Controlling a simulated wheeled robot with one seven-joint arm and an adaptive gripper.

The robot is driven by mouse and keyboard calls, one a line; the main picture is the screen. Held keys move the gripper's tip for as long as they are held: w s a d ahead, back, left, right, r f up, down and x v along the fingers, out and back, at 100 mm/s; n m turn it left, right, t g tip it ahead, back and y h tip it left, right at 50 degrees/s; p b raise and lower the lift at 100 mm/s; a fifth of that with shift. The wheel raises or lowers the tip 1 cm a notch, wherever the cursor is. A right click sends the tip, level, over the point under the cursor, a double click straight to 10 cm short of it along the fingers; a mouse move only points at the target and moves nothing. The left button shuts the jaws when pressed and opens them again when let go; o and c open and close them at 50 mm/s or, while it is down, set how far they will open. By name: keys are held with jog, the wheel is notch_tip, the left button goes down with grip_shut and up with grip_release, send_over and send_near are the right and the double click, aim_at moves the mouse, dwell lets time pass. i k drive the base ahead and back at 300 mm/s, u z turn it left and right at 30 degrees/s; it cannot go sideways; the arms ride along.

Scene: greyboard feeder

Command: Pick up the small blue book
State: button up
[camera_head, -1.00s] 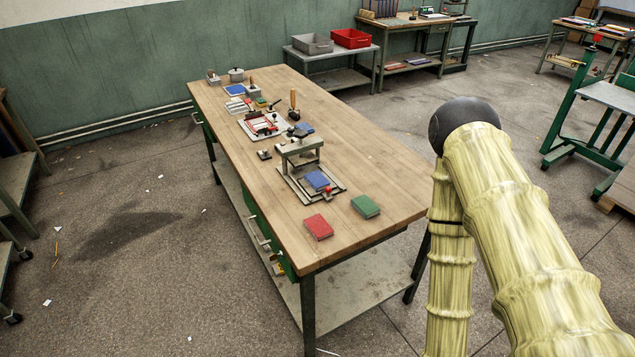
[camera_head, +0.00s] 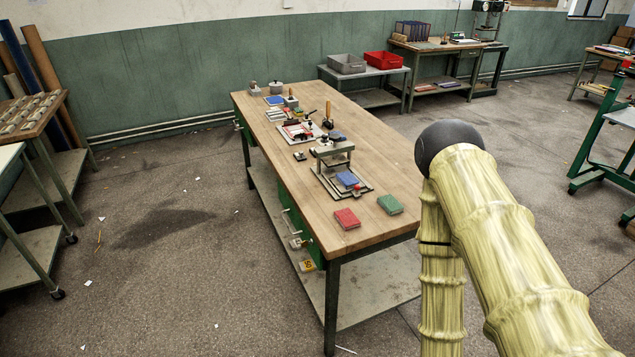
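A small blue book (camera_head: 348,179) lies on the base of a small press (camera_head: 334,152) with a grey-green top bar, on the long wooden workbench (camera_head: 385,160). A red book (camera_head: 346,219) and a green book (camera_head: 390,204) lie flat on the bench top nearer to me, apart from each other. More small blue items lie farther back on the bench, one a flat blue piece (camera_head: 274,100) near the far end. My arm, in a yellowish ribbed cover, fills the right side. My gripper is not in view.
Tools and a white tray (camera_head: 296,132) stand along the bench behind the press. Grey (camera_head: 347,64) and red (camera_head: 384,61) bins stand on a side table at the back. A rack table (camera_head: 30,114) stands at the left. The floor left of the bench is mostly clear.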

aim_at(348, 181)
jog(key=u, duration=1.6)
jog(key=i, duration=1.35)
jog(key=z, duration=0.8)
